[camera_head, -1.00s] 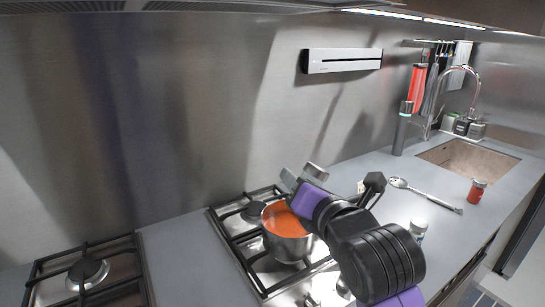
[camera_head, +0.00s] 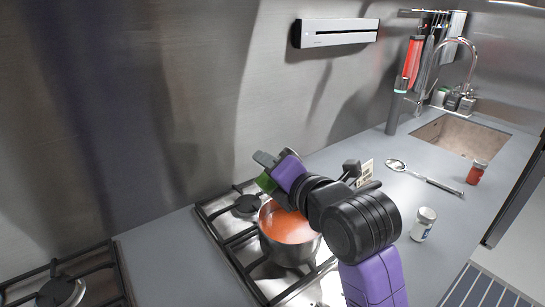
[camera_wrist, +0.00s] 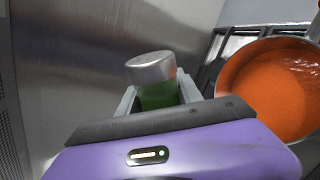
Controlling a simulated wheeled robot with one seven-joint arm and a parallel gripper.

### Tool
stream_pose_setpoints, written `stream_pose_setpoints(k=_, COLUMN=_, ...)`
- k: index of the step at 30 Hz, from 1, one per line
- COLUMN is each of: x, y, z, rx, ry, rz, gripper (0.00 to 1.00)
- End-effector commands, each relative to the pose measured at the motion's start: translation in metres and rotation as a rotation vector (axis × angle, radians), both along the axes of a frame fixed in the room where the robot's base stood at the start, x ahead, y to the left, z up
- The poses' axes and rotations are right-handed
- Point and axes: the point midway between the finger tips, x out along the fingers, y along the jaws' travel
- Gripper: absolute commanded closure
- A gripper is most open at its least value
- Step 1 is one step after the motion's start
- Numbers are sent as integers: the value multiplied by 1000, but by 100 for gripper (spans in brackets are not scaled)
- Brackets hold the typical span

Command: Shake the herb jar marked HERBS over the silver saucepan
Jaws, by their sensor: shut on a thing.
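My gripper (camera_head: 266,170) is shut on a jar with green contents and a silver cap. The green of the jar (camera_head: 266,183) shows between the fingers in the head view. In the wrist view the jar (camera_wrist: 157,84) sits between my fingertips (camera_wrist: 158,97), cap upward in the picture. Its label is not readable. The silver saucepan (camera_head: 288,252) stands on the hob, holding orange-red soup (camera_head: 285,224). My gripper is at the pan's far left side, above rim height in the head view. In the wrist view the soup (camera_wrist: 272,88) is to the right of the jar.
A white-capped jar (camera_head: 423,224) stands on the counter right of my arm. A pale card (camera_head: 365,172) stands behind my wrist. The steel wall is close behind the hob.

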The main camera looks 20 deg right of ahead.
Motion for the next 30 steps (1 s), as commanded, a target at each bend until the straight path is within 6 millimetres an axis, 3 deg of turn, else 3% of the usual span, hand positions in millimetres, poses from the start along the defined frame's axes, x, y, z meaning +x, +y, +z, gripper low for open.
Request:
stream_pose_setpoints(k=1, x=-1, y=2, z=-6, rx=46, ry=16, rz=1, gripper=100)
stream_pose_setpoints(k=18, x=-3, y=10, z=4, rx=797, ry=259, rz=-2, gripper=100)
stream_pose_setpoints(k=30, x=-4, y=11, z=4, rx=886, ry=288, rz=0, gripper=100)
